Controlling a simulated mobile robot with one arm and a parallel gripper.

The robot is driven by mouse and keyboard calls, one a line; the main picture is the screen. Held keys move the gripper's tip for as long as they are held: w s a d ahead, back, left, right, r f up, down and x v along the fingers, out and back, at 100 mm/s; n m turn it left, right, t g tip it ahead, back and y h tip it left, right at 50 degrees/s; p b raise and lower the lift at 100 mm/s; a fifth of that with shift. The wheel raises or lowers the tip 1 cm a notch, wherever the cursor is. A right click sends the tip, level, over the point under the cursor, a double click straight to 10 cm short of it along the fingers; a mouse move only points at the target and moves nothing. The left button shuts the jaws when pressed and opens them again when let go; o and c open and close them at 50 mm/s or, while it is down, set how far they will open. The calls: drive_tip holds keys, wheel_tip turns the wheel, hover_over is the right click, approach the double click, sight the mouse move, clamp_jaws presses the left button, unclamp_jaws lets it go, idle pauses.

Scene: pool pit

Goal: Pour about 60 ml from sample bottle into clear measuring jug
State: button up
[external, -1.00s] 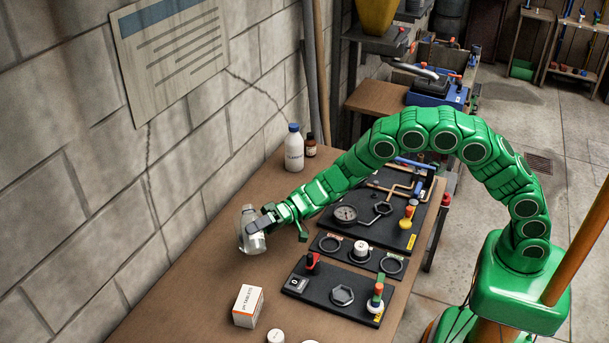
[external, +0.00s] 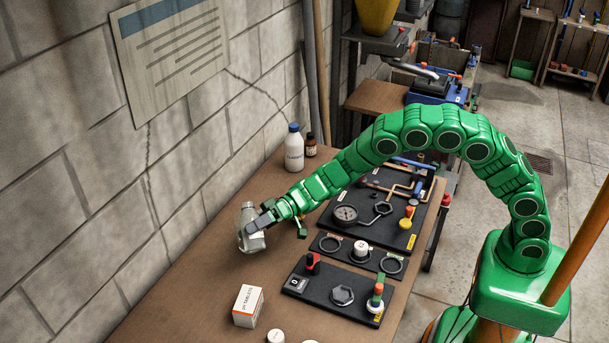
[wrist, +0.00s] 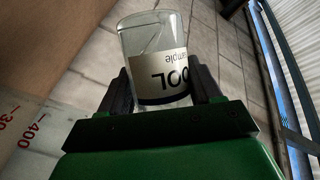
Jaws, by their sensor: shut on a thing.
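My gripper (wrist: 165,95) is shut on the clear sample bottle (wrist: 155,35), with a finger on each side. Its white label reads upside down, and the bottle looks tilted in the wrist view. In the external view, my gripper (external: 262,222) is over the bench near the wall. A clear greyish shape (external: 251,238) shows there; I cannot separate bottle from jug in it. The clear measuring jug (wrist: 22,128), with red scale marks, shows partly at the lower left of the wrist view, close to my gripper. The bottle's mouth and the level in the jug cannot be made out.
A white tablet box (external: 247,306) and a small white tub (external: 276,336) stand at the bench's near end. Black panels (external: 337,293) with knobs and a gauge lie to the right. A white bottle with blue cap (external: 294,148) and a brown bottle (external: 311,146) stand behind.

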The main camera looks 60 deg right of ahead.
drive_tip(key=shift+w+d+f+n+h, duration=0.25)
drive_tip(key=shift+d+f+n+h, duration=0.1)
drive_tip(key=shift+f+n, duration=0.2)
drive_tip(key=shift+w+d+r+n+h, duration=0.1)
drive_tip(key=shift+r+n+h, duration=0.35)
drive_tip(key=shift+n, duration=0.3)
drive_tip(key=n, duration=0.1)
drive_tip(key=f+h, duration=0.1)
drive_tip(key=n, duration=0.1)
drive_tip(key=shift+s+a+f+n+h, duration=0.25)
drive_tip(key=shift+a+f+n+h, duration=0.05)
drive_tip(key=shift+a, duration=0.1)
drive_tip(key=shift+s+a+f+n+t+h+b, duration=0.15)
drive_tip(key=shift+f+n+t+h, duration=0.15)
drive_tip(key=shift+f, duration=0.25)
drive_tip(key=shift+w+a+f+n+t+h+b, duration=0.1)
drive_tip(key=shift+f+n+h+b, duration=0.1)
drive_tip(key=shift+f+n, duration=0.25)
drive_tip(key=shift+n+h, duration=0.5)
drive_tip(key=shift+n, duration=0.05)
drive_tip(key=shift+s+a+f, duration=0.1)
drive_tip(key=shift+s+f, duration=0.05)
drive_tip(key=shift+f, duration=2.35)
